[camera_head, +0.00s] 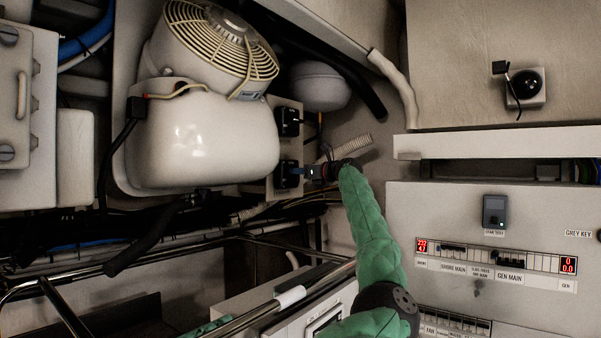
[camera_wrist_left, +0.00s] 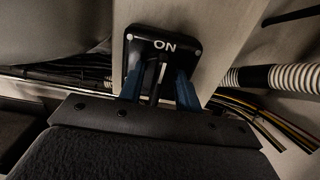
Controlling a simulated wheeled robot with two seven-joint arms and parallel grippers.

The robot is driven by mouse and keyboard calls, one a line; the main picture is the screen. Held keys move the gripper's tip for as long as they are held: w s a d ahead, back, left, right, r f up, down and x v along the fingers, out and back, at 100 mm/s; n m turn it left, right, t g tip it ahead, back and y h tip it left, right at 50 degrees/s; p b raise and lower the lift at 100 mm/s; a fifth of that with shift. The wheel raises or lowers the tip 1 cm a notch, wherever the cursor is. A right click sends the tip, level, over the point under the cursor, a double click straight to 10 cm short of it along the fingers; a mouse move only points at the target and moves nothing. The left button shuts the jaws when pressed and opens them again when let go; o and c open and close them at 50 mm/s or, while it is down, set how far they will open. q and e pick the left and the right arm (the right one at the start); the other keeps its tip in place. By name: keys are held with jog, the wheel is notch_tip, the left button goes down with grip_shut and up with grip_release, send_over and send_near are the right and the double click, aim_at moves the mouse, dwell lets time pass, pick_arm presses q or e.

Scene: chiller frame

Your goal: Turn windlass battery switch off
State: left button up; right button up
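Two black switches are mounted one above the other on a pale panel beside the white chiller unit. The lower switch (camera_head: 283,175) is the one my left gripper (camera_head: 308,172) reaches, from the right. In the left wrist view this switch (camera_wrist_left: 163,45) reads "ON" above its handle, which points upright. The blue fingers of my left gripper (camera_wrist_left: 159,93) stand apart on either side of the handle, with a gap visible between them. The upper switch (camera_head: 287,121) is clear of the gripper. No windlass label is readable. My right gripper is not in view.
The white chiller unit (camera_head: 205,138) with its fan grille stands just left of the switches. A corrugated hose (camera_head: 350,149) and cables run close to my gripper. A metal rail (camera_head: 180,244) crosses below. A labelled electrical panel (camera_head: 480,215) stands at the right.

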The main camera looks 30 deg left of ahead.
pick_arm(q)
grip_shut()
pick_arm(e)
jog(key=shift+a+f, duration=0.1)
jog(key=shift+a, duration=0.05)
pick_arm(q)
jog(key=n+b, duration=0.1)
jog(key=n, duration=0.5)
jog(key=f+n+b, duration=0.1)
jog(key=n, duration=0.5)
jog(key=s+n+b, duration=0.1)
jog(key=n+b, duration=0.1)
jog(key=n, duration=0.3)
jog(key=shift+s+f+n, duration=0.1)
jog(key=shift+f+n, duration=0.05)
jog(key=shift+n, duration=0.25)
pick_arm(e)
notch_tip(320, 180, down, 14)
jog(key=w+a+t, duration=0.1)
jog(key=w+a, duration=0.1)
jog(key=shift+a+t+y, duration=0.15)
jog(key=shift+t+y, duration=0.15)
pick_arm(q)
jog(key=shift+f, duration=0.1)
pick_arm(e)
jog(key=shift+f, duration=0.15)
pick_arm(q)
grip_release()
